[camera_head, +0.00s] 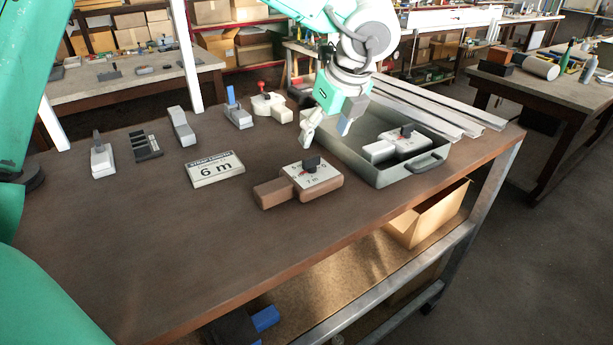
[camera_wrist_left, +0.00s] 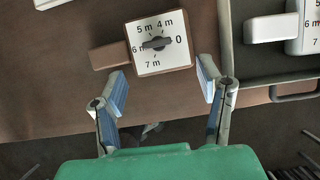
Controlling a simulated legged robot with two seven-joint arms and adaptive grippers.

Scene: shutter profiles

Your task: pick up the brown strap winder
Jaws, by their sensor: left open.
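The brown strap winder (camera_head: 275,194) lies on the brown workbench near its front edge, left of the grey tray. It has a white dial plate with a black knob and a brown block sticking out to the left. In the left wrist view the winder (camera_wrist_left: 108,57) lies just beyond the fingertips, its dial marked 0, 4 m, 5 m, 6 m and 7 m. My left gripper (camera_head: 328,131) reaches in from the top, open and empty, behind the winder in the head view. In the wrist view its fingers (camera_wrist_left: 162,82) stand wide apart. My right gripper is not in view.
The grey tray (camera_head: 383,180) holds a white winder (camera_head: 405,140) with a black knob. Several small tools stand along the back of the bench, and long metal profiles (camera_head: 440,110) lie behind the tray. The bench's left front is clear.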

